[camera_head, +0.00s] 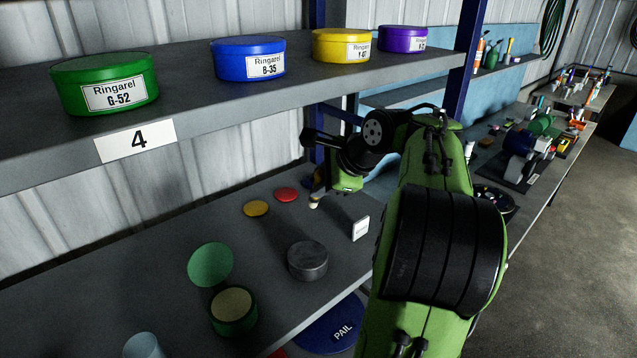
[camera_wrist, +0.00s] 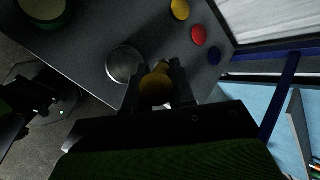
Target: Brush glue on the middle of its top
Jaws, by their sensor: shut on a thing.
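A grey metal puck-like cylinder (camera_head: 307,260) stands on the lower shelf; its round top shows in the wrist view (camera_wrist: 124,64). My gripper (camera_wrist: 158,88) is shut on a brush with a yellowish handle (camera_wrist: 155,91). In the head view the brush's pale tip (camera_head: 314,204) points down behind the cylinder, apart from it. Much of my gripper is hidden behind my arm there. An open green can (camera_head: 233,311) with a tan surface inside stands left of the cylinder. A green round lid (camera_head: 211,264) lies behind it.
A small white card (camera_head: 360,228) stands right of the cylinder. Yellow (camera_head: 256,208) and red (camera_head: 286,194) discs lie at the back. The upper shelf (camera_head: 196,105), with several labelled cans, overhangs the back. A clear cup (camera_head: 143,346) is at the front left.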

